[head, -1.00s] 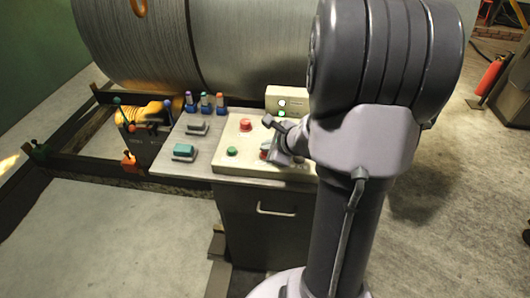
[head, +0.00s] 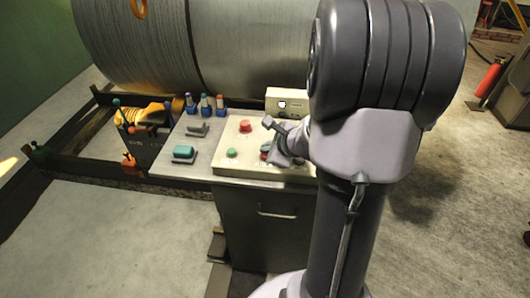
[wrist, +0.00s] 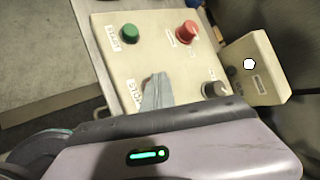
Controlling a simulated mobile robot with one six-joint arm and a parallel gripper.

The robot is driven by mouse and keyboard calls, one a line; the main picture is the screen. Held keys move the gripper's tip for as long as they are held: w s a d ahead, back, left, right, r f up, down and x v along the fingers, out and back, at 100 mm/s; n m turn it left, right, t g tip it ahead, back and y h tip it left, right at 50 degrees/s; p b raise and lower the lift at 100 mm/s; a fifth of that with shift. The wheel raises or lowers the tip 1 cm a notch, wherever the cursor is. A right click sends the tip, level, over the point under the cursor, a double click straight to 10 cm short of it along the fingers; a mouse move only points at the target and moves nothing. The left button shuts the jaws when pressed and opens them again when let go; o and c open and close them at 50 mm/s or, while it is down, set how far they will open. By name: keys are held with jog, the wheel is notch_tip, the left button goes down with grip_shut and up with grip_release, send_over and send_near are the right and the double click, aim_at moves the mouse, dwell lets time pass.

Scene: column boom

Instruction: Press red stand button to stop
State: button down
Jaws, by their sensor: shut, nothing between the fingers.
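The red button (head: 245,126) is a mushroom-shaped cap at the back left of the cream control panel (head: 226,167). In the wrist view the red button (wrist: 187,32) is fully visible, with a label beside it. My gripper (head: 269,155) is over the panel, to the right of and nearer than the red button, and apart from it. In the wrist view my gripper's fingers (wrist: 157,90) are closed together with nothing between them, over the panel's lower middle. They hide the panel beneath them; contact cannot be told.

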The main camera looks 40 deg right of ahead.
jog(key=shift+r+p, duration=0.3)
jog(key=shift+r, duration=0.35)
notch_tip(320, 180, up, 5)
jog(key=p, duration=0.4)
jog(key=shift+r, duration=0.1)
dwell(0.4)
